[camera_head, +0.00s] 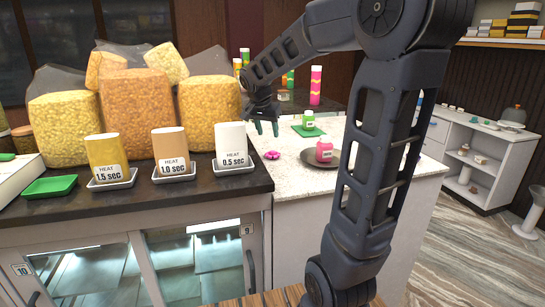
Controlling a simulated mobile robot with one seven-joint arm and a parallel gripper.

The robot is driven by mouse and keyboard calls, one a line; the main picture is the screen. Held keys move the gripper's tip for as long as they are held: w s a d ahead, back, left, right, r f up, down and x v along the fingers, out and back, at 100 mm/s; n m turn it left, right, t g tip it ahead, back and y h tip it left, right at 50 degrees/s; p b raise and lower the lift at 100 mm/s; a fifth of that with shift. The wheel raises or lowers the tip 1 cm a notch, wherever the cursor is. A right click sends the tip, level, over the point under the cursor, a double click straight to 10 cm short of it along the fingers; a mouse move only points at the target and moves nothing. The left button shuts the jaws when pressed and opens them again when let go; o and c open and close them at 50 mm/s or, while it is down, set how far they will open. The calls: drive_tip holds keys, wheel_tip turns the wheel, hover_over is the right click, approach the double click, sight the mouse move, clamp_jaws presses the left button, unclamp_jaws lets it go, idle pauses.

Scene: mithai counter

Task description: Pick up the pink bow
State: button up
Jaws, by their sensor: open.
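The pink bow (272,155) is small and bright pink. It lies on the speckled white counter, close to its left edge beside the dark counter. My gripper (265,128) hangs above and slightly left of the bow in the picture, fingers pointing down. Its fingers are apart and it looks empty. A gap shows between the fingertips and the bow. How far the gripper is from the bow in depth is hard to tell.
A pink jar (324,150) stands on a dark round plate (306,158) right of the bow. A green jar (308,119) stands on a green mat (310,133) behind. A white cup (231,143) labelled 0.5 sec stands left. My arm hides part of the counter.

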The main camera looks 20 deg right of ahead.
sight(272, 151)
drive_tip(key=shift+w+x, duration=0.15)
drive_tip(key=shift+x, duration=2.55)
drive_tip(key=shift+w+x, duration=0.2)
drive_tip(key=shift+x, duration=2.5)
drive_tip(key=shift+r, duration=0.1)
drive_tip(key=shift+c, duration=0.5)
clamp_jaws()
